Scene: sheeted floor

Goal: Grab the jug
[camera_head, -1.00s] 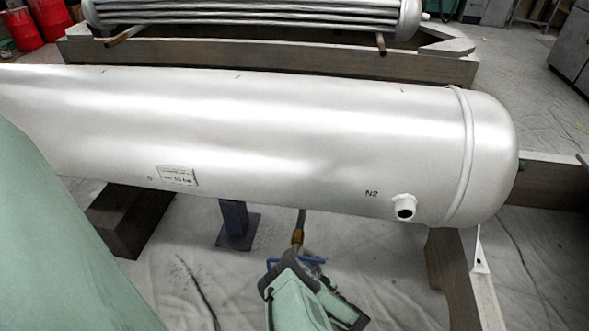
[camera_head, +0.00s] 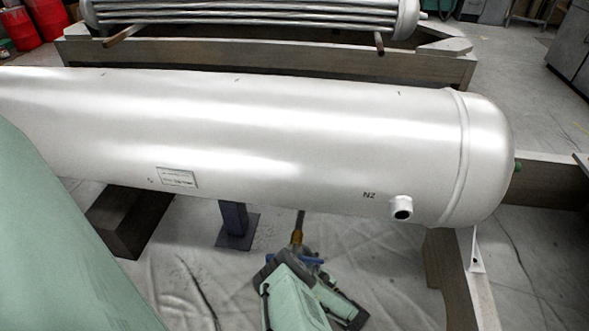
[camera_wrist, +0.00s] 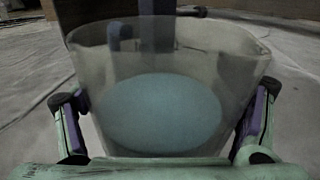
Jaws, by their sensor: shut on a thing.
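The jug (camera_wrist: 205,62) is a wide, translucent grey vessel that fills the middle of the wrist view. Its rim is toward the top, and a pale blue oval (camera_wrist: 160,112) shows through or on its wall. My gripper (camera_wrist: 165,95) has one purple-padded finger against each side of the jug and is shut on it. In the head view my green gripper (camera_head: 300,275) is low in the middle, in front of the big silver tank. There I cannot make out the jug clearly against my wrist and fingers.
A large silver tank (camera_head: 270,130) lies across the head view, with a short nozzle (camera_head: 401,207) at its lower right. A blue-grey post (camera_head: 236,222) and dark wooden blocks (camera_head: 132,215) stand under it. Sheeted floor (camera_head: 395,285) is open at the lower right.

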